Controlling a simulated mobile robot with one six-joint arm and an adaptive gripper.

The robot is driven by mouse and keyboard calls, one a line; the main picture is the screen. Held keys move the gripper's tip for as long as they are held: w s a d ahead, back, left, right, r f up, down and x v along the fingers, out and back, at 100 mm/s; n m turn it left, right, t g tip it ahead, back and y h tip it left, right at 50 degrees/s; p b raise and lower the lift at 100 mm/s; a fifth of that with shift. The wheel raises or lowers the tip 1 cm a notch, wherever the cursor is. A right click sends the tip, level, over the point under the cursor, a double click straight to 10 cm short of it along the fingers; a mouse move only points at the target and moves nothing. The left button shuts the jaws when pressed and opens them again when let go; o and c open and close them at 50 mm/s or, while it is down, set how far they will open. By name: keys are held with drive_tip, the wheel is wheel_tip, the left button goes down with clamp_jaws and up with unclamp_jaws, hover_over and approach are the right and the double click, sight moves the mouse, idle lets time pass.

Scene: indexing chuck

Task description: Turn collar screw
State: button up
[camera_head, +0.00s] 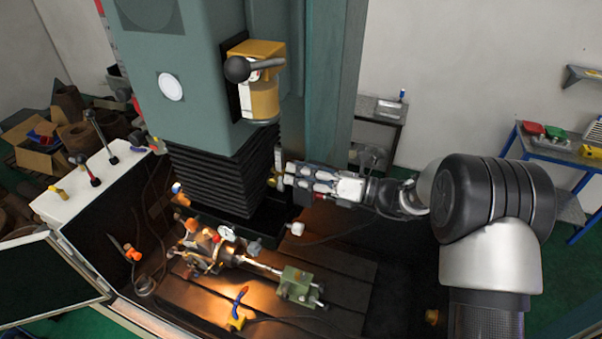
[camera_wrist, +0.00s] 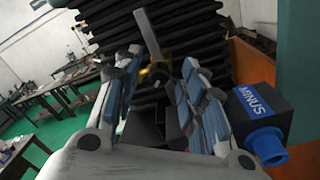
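My gripper (camera_head: 285,176) reaches in from the right to the side of the black bellows, below the machine's green head. In the wrist view its two blue-padded fingers (camera_wrist: 160,78) are spread apart. A small brass piece with a grey rod (camera_wrist: 148,35) standing up from it shows between and just beyond the fingertips. It looks like the collar screw, but I cannot be sure. In the head view a bit of brass (camera_head: 272,181) shows at the fingertips, mostly hidden. I cannot tell whether the fingers touch it.
A black box with a blue MINUS knob (camera_wrist: 265,125) sits close to the right finger. The black bellows (camera_head: 215,180) is just left of my gripper. A lit machine table (camera_head: 345,285) below carries a chuck, a green block (camera_head: 296,284) and hoses. A brass-coloured lever unit (camera_head: 262,80) is above.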

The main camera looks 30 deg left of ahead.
drive_tip(key=d, duration=0.4)
drive_tip(key=w+d, duration=0.1)
drive_tip(key=d, duration=0.3)
drive_tip(key=w+d, duration=0.1)
drive_tip(key=d, duration=0.3)
drive_tip(key=shift+s, duration=0.1)
drive_tip(key=shift+f, duration=0.1)
